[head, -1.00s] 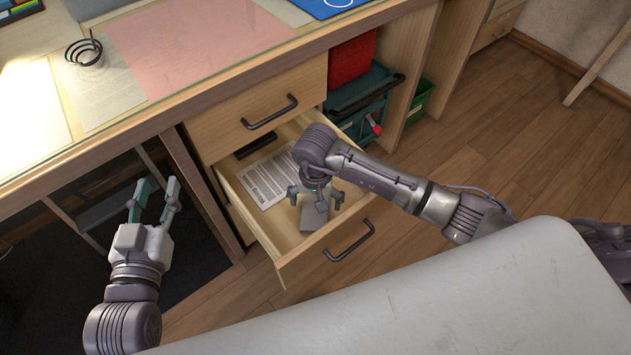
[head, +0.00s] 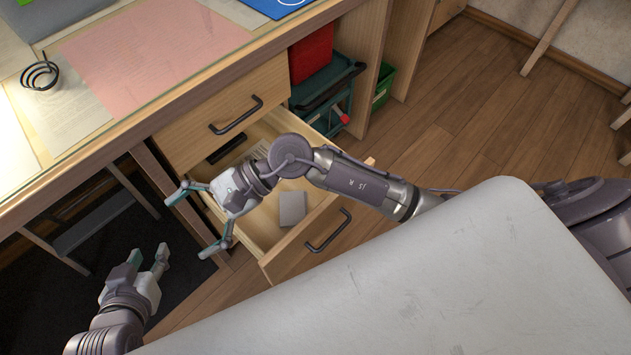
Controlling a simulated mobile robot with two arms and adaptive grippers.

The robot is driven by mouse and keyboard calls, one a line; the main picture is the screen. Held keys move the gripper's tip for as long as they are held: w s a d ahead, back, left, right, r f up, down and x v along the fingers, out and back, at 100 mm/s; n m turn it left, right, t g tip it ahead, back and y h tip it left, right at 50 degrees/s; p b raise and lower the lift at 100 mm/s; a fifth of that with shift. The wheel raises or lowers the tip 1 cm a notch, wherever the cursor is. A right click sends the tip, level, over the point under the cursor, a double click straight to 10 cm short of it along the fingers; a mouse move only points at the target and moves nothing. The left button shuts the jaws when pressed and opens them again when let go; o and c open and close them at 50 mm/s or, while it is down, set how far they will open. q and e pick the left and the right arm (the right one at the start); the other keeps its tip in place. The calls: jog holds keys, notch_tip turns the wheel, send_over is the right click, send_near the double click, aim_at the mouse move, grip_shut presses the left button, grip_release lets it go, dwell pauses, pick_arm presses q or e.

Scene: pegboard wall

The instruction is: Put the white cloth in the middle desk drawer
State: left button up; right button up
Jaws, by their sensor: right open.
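The middle desk drawer (head: 292,259) is pulled out below a shut top drawer. A small light-grey, flat rectangular piece (head: 291,208) lies inside it near the front; I cannot tell whether it is the folded white cloth. No other cloth is clearly in view. My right gripper (head: 192,222) is open, with nothing between its fingers, and points left at the drawer's left side. Its arm crosses over the drawer and hides part of the inside. My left gripper (head: 147,258) is open and empty, lower left of the drawer over the dark space under the desk.
The shut top drawer (head: 225,115) is above. A dark flat object (head: 226,148) lies at the back of the open drawer. Right of the drawers, a shelf holds a red box (head: 311,54) and a teal toolbox (head: 327,95). The wooden floor (head: 500,120) to the right is clear.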

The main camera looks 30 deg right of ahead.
notch_tip(320, 180, up, 13)
jog(key=w+d+m+t+y, duration=0.1)
jog(key=w+m+t+y, duration=0.2)
jog(key=m+t+y, duration=0.65)
jog(key=w+d+r+m+t+h, duration=0.15)
jog(key=d+m+t+h, duration=0.35)
jog(key=m, duration=0.6)
jog(key=w+d+r+m+t+h, duration=0.1)
jog(key=w+d+m+t+h, duration=0.3)
jog(key=m, duration=0.7)
jog(key=d+f+m+h, duration=0.8)
jog(key=d+m+h, duration=0.3)
jog(key=m, duration=0.5)
jog(key=s+d+f+m+g, duration=0.1)
jog(key=s+f+m+g, duration=0.1)
jog(key=s+f+m, duration=0.1)
jog(key=s+d+f+m+g+h, duration=0.1)
jog(key=s+f+m+g, duration=0.2)
jog(key=f, duration=0.2)
jog(key=s+d+f+m+g, duration=0.1)
jog(key=s+f+m+g, duration=0.1)
jog(key=s+f+m, duration=0.1)
jog(key=shift+f+m, duration=0.35)
jog(key=shift+f, duration=0.2)
